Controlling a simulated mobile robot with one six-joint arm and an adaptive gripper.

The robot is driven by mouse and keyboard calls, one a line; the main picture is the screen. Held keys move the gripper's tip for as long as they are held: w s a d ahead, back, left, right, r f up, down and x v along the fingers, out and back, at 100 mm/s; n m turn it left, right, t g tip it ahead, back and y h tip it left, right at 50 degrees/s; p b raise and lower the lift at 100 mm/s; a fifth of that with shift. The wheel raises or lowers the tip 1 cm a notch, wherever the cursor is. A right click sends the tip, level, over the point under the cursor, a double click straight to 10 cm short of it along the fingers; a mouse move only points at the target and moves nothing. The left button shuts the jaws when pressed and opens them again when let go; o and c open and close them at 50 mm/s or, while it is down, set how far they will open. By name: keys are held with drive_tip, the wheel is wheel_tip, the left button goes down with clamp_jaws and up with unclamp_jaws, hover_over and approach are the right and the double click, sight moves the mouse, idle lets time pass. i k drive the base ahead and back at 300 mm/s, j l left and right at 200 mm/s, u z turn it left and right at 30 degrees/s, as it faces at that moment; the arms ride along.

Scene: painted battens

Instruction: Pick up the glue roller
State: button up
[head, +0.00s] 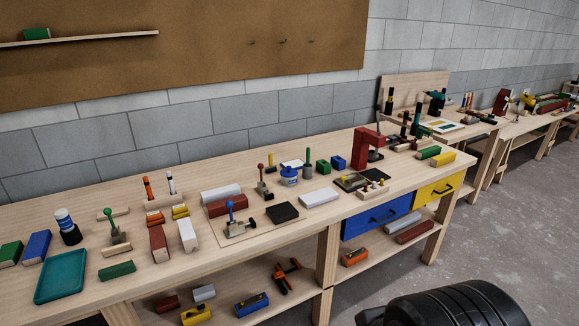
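I cannot tell for certain which thing is the glue roller. A dark bottle with a white and blue top (67,226) stands on the left part of the workbench (290,228), behind a teal tray (61,277). A small blue pot (289,176) with a white part stands near the bench's middle. Both are small in view, and no roller shape is clear. A black rounded part of my own body fills the lower right corner. My gripper is not in view.
Toggle clamps with green (108,213) and blue (231,208) handles stand among painted blocks. A red press (364,148) stands farther right. A blue drawer (380,218) and a yellow drawer (438,190) sit under the top. The grey floor (505,230) at right is clear.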

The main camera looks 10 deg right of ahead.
sight(273, 168)
drive_tip(key=i+j+z, duration=0.15)
drive_tip(key=i, duration=0.35)
drive_tip(key=i+j+z, duration=0.1)
drive_tip(key=i, duration=0.35)
drive_tip(key=i+j+z, duration=0.15)
drive_tip(key=i, duration=0.35)
drive_tip(key=i+j+z, duration=0.1)
drive_tip(key=i+j, duration=0.2)
drive_tip(key=i, duration=0.15)
